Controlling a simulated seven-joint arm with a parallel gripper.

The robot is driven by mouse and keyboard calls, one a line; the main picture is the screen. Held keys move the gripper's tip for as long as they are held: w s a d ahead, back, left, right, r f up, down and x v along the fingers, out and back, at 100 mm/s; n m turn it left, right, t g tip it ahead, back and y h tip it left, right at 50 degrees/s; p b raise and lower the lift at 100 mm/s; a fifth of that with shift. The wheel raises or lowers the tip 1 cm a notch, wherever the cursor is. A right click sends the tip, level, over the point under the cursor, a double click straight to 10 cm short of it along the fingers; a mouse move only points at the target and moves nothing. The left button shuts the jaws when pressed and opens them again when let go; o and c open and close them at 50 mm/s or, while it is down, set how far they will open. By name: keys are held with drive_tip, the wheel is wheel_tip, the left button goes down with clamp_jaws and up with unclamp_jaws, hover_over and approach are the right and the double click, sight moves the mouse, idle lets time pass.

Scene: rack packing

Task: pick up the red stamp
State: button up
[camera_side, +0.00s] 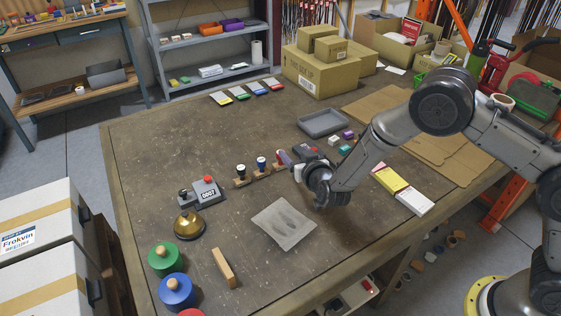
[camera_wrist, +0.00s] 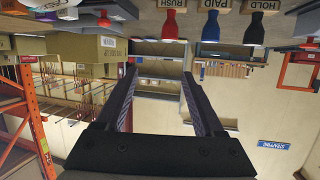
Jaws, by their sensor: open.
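The red stamp (camera_wrist: 174,22) hangs at the top of the wrist view, where the scene appears upside down; its wooden block reads RUSH. In the side view it is mostly hidden by my gripper (camera_side: 292,166). The blue PAID stamp (camera_wrist: 210,28) and black HOLD stamp (camera_wrist: 257,27) stand in a row beside it; the side view shows the blue one (camera_side: 261,162) and black one (camera_side: 241,169) upright to its left. My gripper, also in the wrist view (camera_wrist: 158,74), is open, lying low and roughly level, with nothing visible between its fingers.
A grey numbering device with a red knob (camera_side: 206,188) and a brass bell (camera_side: 189,226) stand left. A grey tray (camera_side: 323,122) and small coloured blocks (camera_side: 346,135) sit behind.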

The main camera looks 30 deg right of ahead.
drive_tip(key=f, duration=0.1)
drive_tip(key=a+f, duration=0.1)
drive_tip(key=s+f, duration=0.1)
drive_tip(key=shift+a+f+n+y, duration=0.1)
drive_tip(key=shift+a+n+y, duration=0.05)
drive_tip(key=shift+n+y, duration=0.2)
drive_tip(key=x, duration=1.3)
drive_tip(key=shift+w+f, duration=0.2)
drive_tip(key=shift+w, duration=0.05)
clamp_jaws()
